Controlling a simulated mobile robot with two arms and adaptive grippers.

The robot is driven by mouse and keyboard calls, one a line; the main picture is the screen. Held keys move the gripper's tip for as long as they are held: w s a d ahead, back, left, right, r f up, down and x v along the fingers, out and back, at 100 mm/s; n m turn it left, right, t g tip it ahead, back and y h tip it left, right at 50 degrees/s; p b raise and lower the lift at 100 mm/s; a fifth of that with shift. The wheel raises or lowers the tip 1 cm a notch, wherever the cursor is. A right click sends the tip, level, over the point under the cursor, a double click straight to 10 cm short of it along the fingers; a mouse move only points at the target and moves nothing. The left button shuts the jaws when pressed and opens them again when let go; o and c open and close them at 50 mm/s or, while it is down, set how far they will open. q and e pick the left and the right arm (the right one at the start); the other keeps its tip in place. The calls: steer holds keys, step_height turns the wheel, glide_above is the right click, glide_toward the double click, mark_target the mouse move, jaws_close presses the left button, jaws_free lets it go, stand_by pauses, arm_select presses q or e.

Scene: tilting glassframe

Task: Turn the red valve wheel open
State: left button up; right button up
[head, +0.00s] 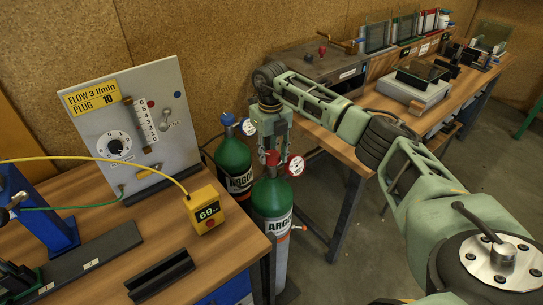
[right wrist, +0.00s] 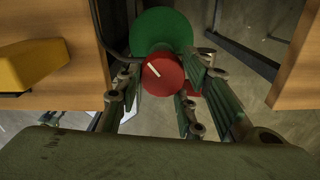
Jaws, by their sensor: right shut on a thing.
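The red valve wheel (head: 271,157) sits on top of the front green argon cylinder (head: 272,195), which stands between the two benches. In the right wrist view the wheel (right wrist: 163,74) is a red disc with a white mark pointing to the upper left. My right gripper (head: 272,145) reaches down from above, and its fingers lie on both sides of the wheel. In the right wrist view the gripper (right wrist: 160,85) is shut on the wheel. My left gripper is not seen in either view.
A second argon cylinder (head: 233,163) with a blue wheel (head: 228,119) stands just behind. A round gauge (head: 295,166) sits beside the red wheel. The right bench (head: 320,140) is close by.

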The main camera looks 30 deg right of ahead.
steer(key=n+b, duration=0.1)
steer(key=n, duration=0.1)
steer(key=n+b, duration=0.1)
steer(key=n, duration=0.2)
steer(key=shift+s+a+f+n, duration=0.1)
steer(key=shift+a+f+n, duration=0.1)
steer(key=shift+n, duration=0.1)
steer(key=n+b, duration=0.1)
steer(key=n, duration=0.3)
steer(key=shift+s+n, duration=0.15)
steer(key=shift+n, duration=0.15)
steer(key=shift+b, duration=0.3)
steer(key=o, duration=0.8)
steer(key=shift+s, duration=0.1)
steer(key=shift+o, duration=1.1)
steer(key=shift+r, duration=0.1)
